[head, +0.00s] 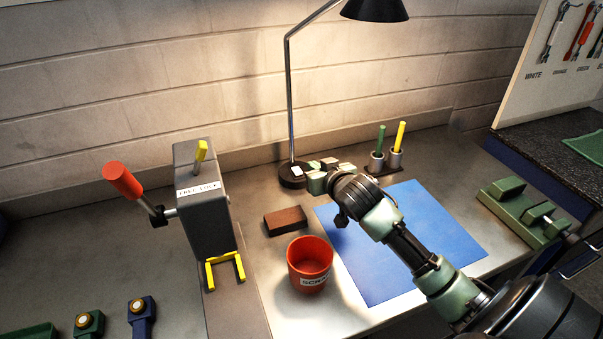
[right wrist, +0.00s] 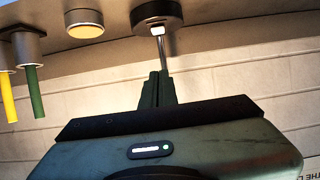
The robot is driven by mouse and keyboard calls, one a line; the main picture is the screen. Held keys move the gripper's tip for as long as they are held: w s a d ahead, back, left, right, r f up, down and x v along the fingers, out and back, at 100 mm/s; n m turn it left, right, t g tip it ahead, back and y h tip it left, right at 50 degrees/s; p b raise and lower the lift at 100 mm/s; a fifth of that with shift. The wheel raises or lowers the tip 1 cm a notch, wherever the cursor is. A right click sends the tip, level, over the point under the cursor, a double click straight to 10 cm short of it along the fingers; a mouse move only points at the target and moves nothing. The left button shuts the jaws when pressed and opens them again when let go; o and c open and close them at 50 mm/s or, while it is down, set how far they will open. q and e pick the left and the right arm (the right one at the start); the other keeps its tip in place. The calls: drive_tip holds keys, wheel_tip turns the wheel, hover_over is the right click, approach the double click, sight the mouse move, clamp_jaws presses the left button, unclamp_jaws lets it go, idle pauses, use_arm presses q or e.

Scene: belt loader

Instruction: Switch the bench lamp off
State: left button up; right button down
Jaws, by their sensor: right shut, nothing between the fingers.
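The bench lamp has a black shade (head: 375,9), a thin bent metal stem (head: 289,95) and a round dark base (head: 291,181) on the bench. The wall and bench around it are brightly lit, so it looks on. A small white switch (head: 296,170) sits on the base; it also shows in the right wrist view (right wrist: 157,30). My right gripper (head: 314,175) is shut and empty, just right of the base. In the right wrist view its fingers (right wrist: 156,80) point towards the base, with a gap seeming to remain. My left gripper is out of view.
A red scrap cup (head: 309,264), brown block (head: 285,220) and blue mat (head: 440,245) lie in front. A grey press with a red-knobbed lever (head: 122,180) stands left. Green and yellow pens stand in a holder (head: 377,162) right of the lamp. A green fixture (head: 522,212) is far right.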

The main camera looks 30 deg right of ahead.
drive_tip(key=p, duration=0.2)
hover_over(303, 181)
wheel_tip(303, 181, down, 3)
wheel_tip(303, 181, down, 3)
drive_tip(key=shift+f+p, duration=0.2)
drive_tip(key=shift+p, duration=0.15)
drive_tip(key=shift+s+f, duration=0.1)
drive_tip(key=shift+f, duration=0.4)
